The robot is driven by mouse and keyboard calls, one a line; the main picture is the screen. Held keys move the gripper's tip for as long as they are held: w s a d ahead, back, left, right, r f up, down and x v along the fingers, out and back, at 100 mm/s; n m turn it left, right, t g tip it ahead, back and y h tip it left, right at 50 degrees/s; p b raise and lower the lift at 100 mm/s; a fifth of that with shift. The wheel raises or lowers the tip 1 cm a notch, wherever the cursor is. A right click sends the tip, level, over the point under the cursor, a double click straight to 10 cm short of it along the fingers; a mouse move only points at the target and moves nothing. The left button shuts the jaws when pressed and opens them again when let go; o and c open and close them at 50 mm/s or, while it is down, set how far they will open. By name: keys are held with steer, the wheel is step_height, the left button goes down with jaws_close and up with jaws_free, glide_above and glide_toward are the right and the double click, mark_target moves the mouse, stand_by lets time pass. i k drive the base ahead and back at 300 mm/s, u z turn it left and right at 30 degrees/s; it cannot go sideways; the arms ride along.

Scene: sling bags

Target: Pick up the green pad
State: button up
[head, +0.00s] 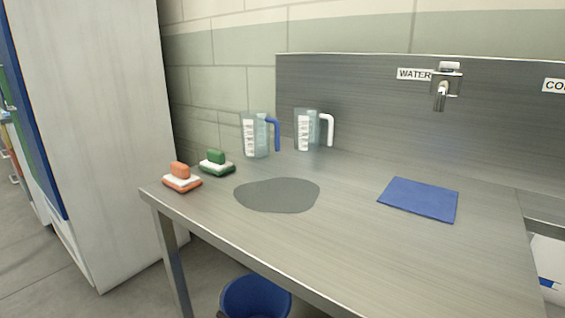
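The green pad (217,163) lies at the left end of the metal table (330,240), near its back left edge. It has a green grip on top, a white middle layer and a green base. A similar orange pad (182,178) sits just in front and to the left of it, close to the table's left corner. The two pads look slightly apart. My gripper is not in view.
A jug with a blue handle (256,135) and one with a white handle (307,130) stand behind. A grey round mat (277,195) and blue cloth (419,199) lie flat. A tap (441,95) is on the backsplash. A blue bucket (255,298) stands below.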

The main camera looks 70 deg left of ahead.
mark_target(215, 164)
steer(key=u, duration=2.5)
